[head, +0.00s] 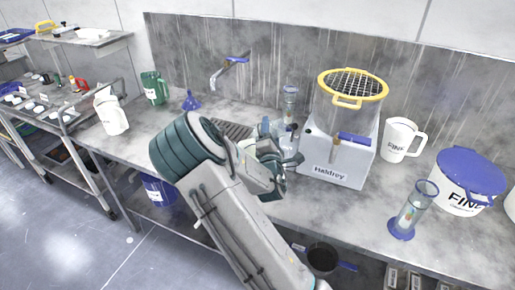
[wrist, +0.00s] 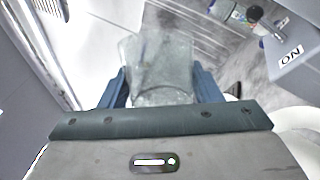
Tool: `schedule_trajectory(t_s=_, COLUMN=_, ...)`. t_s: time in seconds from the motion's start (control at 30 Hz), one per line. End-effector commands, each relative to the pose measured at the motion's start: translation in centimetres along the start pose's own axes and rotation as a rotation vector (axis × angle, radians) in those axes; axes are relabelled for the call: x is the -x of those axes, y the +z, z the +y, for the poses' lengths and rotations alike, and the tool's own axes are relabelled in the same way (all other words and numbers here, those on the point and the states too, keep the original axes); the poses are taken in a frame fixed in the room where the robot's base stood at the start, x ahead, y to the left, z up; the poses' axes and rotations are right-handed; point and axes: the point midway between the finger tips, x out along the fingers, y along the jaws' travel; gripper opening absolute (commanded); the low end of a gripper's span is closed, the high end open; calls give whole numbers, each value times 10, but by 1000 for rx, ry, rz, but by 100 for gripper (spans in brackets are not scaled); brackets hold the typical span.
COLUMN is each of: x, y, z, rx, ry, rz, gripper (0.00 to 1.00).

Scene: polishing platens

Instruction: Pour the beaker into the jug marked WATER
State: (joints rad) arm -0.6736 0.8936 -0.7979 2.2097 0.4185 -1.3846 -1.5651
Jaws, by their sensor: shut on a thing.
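My gripper (head: 284,165) is over the bench, just left of the machine. In the wrist view its blue fingers (wrist: 161,88) are shut on a clear beaker (wrist: 158,58). My arm mostly hides the beaker in the head view, and its contents cannot be made out. A white jug (head: 111,113) stands at the left end of the bench, and a green jug (head: 153,88) stands behind it; I cannot read their marks. A white jug marked FINE (head: 400,139) stands right of the machine. I cannot read WATER on any jug.
The Haldrey machine (head: 337,150) with a yellow-rimmed mesh top stands close right of my gripper. Glassware (head: 289,98) stands beside it. A blue funnel (head: 191,101) and a tap (head: 228,68) are at the back. A cylinder (head: 411,211) and blue-lidded tub (head: 462,188) stand right.

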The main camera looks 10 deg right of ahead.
Motion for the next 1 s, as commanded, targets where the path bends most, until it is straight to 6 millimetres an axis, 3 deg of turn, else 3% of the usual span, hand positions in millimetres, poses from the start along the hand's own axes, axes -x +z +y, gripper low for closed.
schedule_trajectory(t_s=0.6, x=-1, y=-2, z=3, rx=62, ry=0, rz=16, gripper=23)
schedule_trajectory(t_s=0.67, x=0, y=1, z=-4, rx=-7, ry=-1, rz=-7, gripper=23)
schedule_trajectory(t_s=0.73, x=-4, y=21, z=11, rx=-193, ry=1, rz=-61, gripper=23)
schedule_trajectory(t_s=0.8, x=-4, y=28, z=14, rx=-339, ry=1, rz=-97, gripper=23)
schedule_trajectory(t_s=0.83, x=-2, y=24, z=4, rx=-371, ry=-1, rz=-104, gripper=23)
schedule_trajectory(t_s=1.0, x=-1, y=22, z=3, rx=-399, ry=1, rz=-107, gripper=23)
